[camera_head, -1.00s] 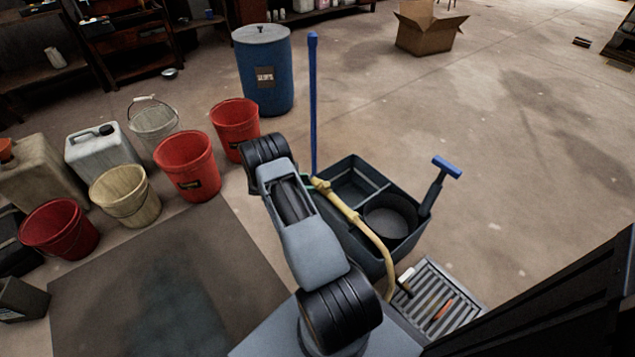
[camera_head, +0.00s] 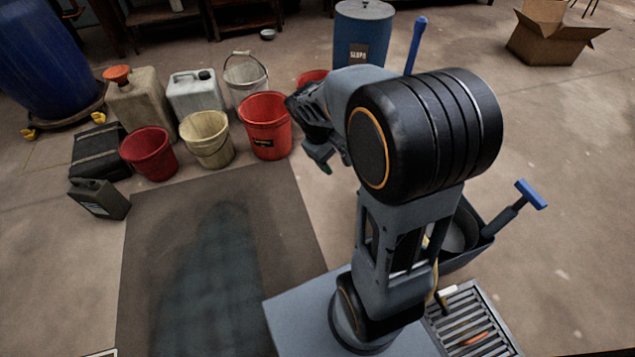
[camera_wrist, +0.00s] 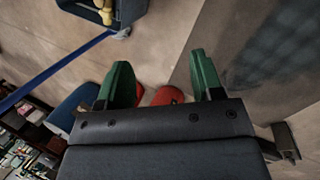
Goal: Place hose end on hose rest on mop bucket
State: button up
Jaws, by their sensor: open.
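The mop bucket (camera_head: 468,255) is dark blue-grey and mostly hidden behind my arm in the head view. A short stretch of the yellow hose (camera_head: 440,300) shows beside my arm there. In the wrist view, part of the mop bucket (camera_wrist: 128,14) shows at the top edge, with a yellow hose piece (camera_wrist: 106,14) over it. I cannot tell whether the hose end lies on the hose rest. My gripper (camera_head: 322,160) is left of the bucket, above the floor. In the wrist view its green fingers (camera_wrist: 160,75) are apart with nothing between them.
A red bucket (camera_head: 265,125) stands behind my gripper, beside a cream bucket (camera_head: 208,140) and another red one (camera_head: 148,153). A blue pole (camera_head: 416,45) rises behind my arm. A blue drum (camera_head: 362,35) stands farther back. The dark mat (camera_head: 290,215) is clear.

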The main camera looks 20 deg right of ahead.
jog(key=s+a+r+m+t+y, duration=0.3)
jog(key=s+a+r+t, duration=0.1)
jog(key=s+a, duration=0.4)
jog(key=shift+s+a+m+y, duration=0.3)
jog(key=shift+m+y, duration=0.1)
